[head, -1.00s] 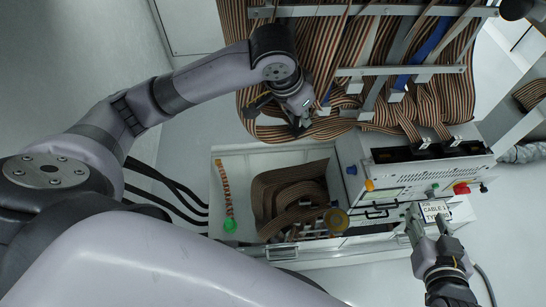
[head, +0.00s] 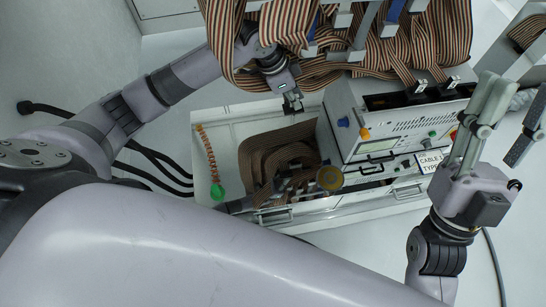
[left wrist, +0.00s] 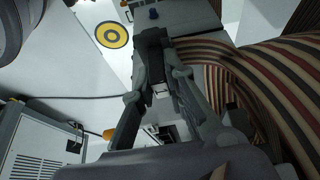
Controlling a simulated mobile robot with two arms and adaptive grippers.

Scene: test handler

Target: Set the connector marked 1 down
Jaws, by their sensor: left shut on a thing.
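In the head view my left gripper (head: 292,105) is over the back edge of the white open box, below the hanging striped ribbon cables. It is shut on a small connector, seen as a dark piece with a pale face between the fingertips in the left wrist view (left wrist: 158,80). Its number is not readable. Striped ribbon cable (left wrist: 270,75) runs beside the fingers there; where it joins the connector is hidden. My right gripper (head: 497,125) is raised at the right, its fingers apart and nothing visible between them.
The white box (head: 222,140) holds coiled striped ribbon cable (head: 262,150) and an orange coiled cord with a green end (head: 216,191). A white instrument (head: 345,105) with knobs stands to its right. A cable label card (head: 430,162) is at its front.

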